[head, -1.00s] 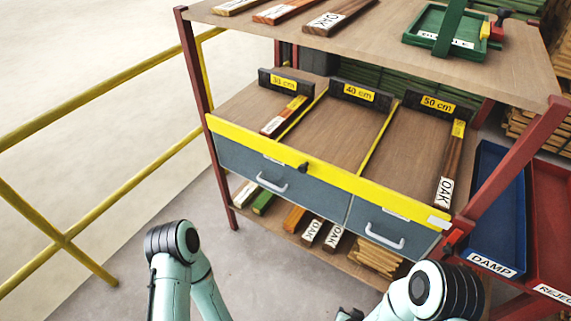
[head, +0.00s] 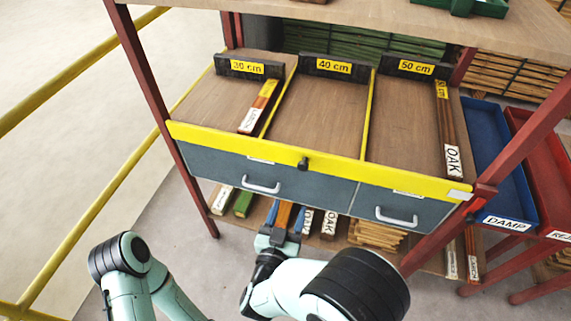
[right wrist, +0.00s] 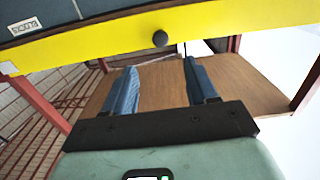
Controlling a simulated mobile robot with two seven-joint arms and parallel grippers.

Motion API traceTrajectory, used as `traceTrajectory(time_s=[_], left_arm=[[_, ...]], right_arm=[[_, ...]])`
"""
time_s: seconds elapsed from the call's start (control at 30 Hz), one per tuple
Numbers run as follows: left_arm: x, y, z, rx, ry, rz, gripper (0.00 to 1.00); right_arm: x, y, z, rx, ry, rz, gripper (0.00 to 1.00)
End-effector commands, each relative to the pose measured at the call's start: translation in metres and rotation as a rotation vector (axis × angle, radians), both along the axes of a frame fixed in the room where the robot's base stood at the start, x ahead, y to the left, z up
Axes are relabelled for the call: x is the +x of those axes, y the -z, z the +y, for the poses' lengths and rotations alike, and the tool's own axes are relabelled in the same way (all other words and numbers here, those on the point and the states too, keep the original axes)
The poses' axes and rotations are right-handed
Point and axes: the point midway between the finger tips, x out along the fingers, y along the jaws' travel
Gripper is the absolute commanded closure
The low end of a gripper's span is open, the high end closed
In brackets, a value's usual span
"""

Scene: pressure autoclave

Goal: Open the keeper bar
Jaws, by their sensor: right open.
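The keeper bar (head: 330,172) is a long yellow rail across the front of the shelf bay. A dark round knob (head: 303,163) sticks out near its middle. In the right wrist view the bar (right wrist: 215,22) crosses the top, with the knob (right wrist: 160,39) just beyond and between the fingertips. My right gripper (head: 285,214) is open and empty, below the bar and in front of the drawers; its two blue fingers also show in the right wrist view (right wrist: 160,68). It is apart from the knob. My left arm shows at lower left, but its gripper is not visible.
Grey drawers with handles (head: 262,186) sit under the bar. Wood pieces lie on the lower shelf, and labelled pieces (head: 452,140) lie in the bays above. A red post (head: 495,185) and blue DAMP tray (head: 500,150) stand at right. A yellow railing (head: 95,215) runs at left.

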Motion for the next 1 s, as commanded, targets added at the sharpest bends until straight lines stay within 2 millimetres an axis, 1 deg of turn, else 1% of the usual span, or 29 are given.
traceTrajectory(time_s=[0.13, 0.23, 0.37, 0.5, 0.7, 0.83, 1.0], left_arm=[[0.0, 0.001, 0.0, -0.001, 0.001, 0.0, 0.57], [0.0, 0.0, 0.0, -0.001, 0.001, 0.0, 0.57], [-0.001, 0.0, -0.001, -0.002, 0.001, 0.001, 0.57], [-0.001, -0.001, -0.001, -0.002, 0.002, 0.003, 0.57], [-0.001, -0.002, -0.001, -0.002, 0.001, 0.004, 0.57], [-0.001, -0.002, 0.0, -0.002, 0.001, 0.004, 0.57], [-0.002, -0.002, 0.0, -0.001, 0.002, 0.006, 0.57]], right_arm=[[0.001, -0.006, 0.0, 0.0, 0.01, -0.019, 0.43], [0.011, -0.006, -0.004, 0.0, 0.013, -0.02, 0.43], [0.034, -0.006, -0.012, 0.0, 0.013, -0.019, 0.43], [0.064, -0.006, -0.021, 0.0, 0.013, -0.019, 0.43], [0.1, -0.006, -0.033, -0.001, 0.01, -0.019, 0.43], [0.115, -0.006, -0.037, 0.0, 0.009, -0.017, 0.43], [0.124, -0.005, -0.04, -0.001, 0.007, -0.016, 0.43]])
